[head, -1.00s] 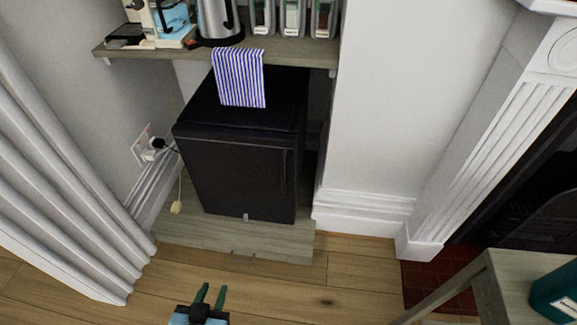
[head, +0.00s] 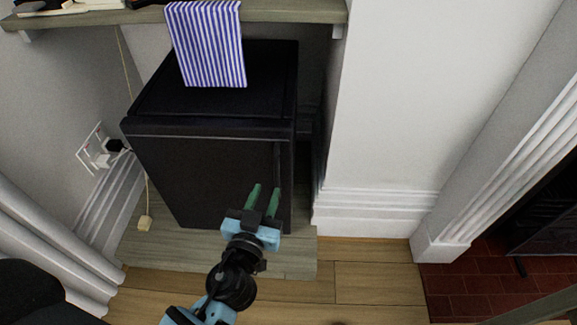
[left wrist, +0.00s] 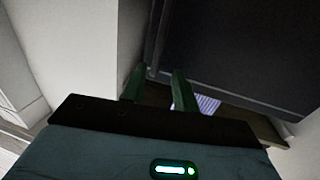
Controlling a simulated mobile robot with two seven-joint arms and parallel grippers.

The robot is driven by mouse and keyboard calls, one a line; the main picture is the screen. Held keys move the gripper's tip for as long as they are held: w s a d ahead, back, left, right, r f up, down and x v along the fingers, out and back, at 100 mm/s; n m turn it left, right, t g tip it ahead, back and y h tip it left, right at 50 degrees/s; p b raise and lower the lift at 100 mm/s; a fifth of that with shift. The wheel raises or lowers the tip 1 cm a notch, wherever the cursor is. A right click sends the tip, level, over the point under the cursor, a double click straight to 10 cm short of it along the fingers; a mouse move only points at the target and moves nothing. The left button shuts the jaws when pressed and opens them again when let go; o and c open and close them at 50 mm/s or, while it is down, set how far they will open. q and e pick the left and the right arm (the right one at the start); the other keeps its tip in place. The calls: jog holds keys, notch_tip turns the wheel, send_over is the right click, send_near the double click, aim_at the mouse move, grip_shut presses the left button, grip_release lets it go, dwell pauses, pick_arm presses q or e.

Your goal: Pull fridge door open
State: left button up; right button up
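The small black fridge (head: 200,170) stands on a low wooden plinth under a shelf. Its door looks shut, and a dark vertical handle strip (head: 278,160) shows at the right edge of the front. My left gripper (head: 265,188) is open and empty, in front of the lower right part of the door near that strip; whether it touches cannot be told. In the left wrist view, its two green fingers (left wrist: 158,82) are apart beside the dark fridge (left wrist: 235,45). My right gripper is not in view.
A striped cloth (head: 208,45) hangs from the shelf (head: 290,12) over the fridge top. A wall socket with a plug (head: 97,150) is at the left. White wall and skirting (head: 375,205) stand close on the right. Wooden floor (head: 370,285) in front is clear.

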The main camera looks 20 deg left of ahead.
aim_at(276, 170)
pick_arm(q)
jog(key=shift+w+a, duration=0.15)
jog(key=shift+w, duration=4.05)
grip_shut()
